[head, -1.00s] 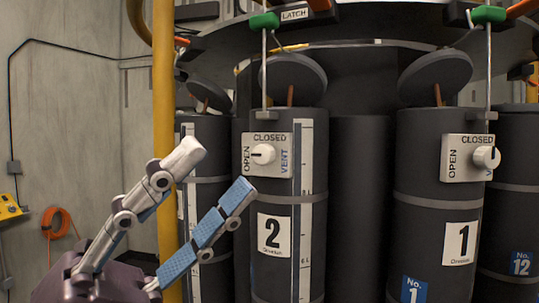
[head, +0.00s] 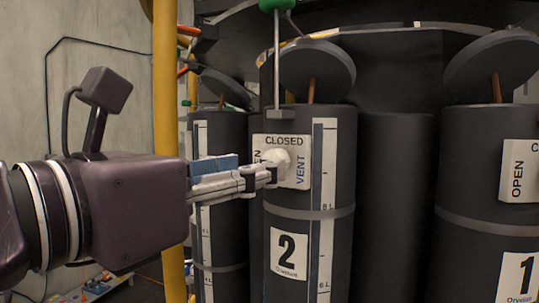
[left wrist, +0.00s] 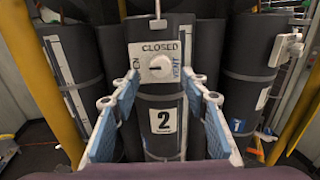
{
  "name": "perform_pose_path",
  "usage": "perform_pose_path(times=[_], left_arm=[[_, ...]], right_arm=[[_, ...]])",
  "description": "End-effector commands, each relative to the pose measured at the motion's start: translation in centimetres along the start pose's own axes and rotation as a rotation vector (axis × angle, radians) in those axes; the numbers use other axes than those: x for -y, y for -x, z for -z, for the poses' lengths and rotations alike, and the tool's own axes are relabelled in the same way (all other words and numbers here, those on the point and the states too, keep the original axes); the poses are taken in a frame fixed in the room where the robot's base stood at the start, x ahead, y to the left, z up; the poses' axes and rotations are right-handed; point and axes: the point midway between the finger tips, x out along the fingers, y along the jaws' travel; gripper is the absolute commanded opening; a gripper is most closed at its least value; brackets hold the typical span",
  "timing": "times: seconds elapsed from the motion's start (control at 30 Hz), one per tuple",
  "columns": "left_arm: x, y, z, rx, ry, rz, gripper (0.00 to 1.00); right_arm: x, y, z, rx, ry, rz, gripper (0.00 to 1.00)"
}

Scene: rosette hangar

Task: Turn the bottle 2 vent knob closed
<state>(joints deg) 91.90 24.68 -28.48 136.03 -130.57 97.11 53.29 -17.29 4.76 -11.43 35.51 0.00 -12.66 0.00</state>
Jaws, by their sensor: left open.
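The bottle 2 vent knob (head: 277,159) is a round white knob on a white plate marked OPEN, CLOSED and VENT, on the dark bottle 2 (head: 290,205). It also shows in the left wrist view (left wrist: 157,67), its dark mark lying about level, toward the OPEN side. My left gripper (head: 258,167) is open, its fingers reaching from the left to the front of the knob and partly covering the plate. In the left wrist view the fingers (left wrist: 165,78) stand apart to either side of the knob, with nothing between the pads. Contact with the knob cannot be told. My right gripper is not in view.
Bottle 1 (head: 490,215) stands at the right with its own vent plate (head: 519,172). A yellow post (head: 167,110) rises just behind my left gripper. A green-handled latch rod (head: 277,70) hangs above the plate, and a dark round lid (head: 317,62) tilts over bottle 2.

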Motion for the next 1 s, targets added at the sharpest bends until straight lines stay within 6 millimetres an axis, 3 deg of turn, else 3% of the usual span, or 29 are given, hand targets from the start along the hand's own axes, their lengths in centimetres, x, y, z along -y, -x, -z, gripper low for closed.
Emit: perform_pose_path(times=[0.03, 0.3, 0.67, 1.0], left_arm=[[0.0, -1.0, -0.3, -0.006, 0.004, 0.002, 0.41], [0.0, -4.5, -0.2, -0.003, 0.002, 0.003, 0.41], [0.1, -5.1, 0.0, -0.001, 0.0, 0.004, 0.41], [0.1, -5.1, 0.0, -0.001, 0.0, 0.004, 0.04]], right_arm=[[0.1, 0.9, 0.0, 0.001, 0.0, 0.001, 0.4], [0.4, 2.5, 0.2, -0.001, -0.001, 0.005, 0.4], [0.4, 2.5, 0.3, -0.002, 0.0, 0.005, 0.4], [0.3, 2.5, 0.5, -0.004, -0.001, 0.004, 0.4]])
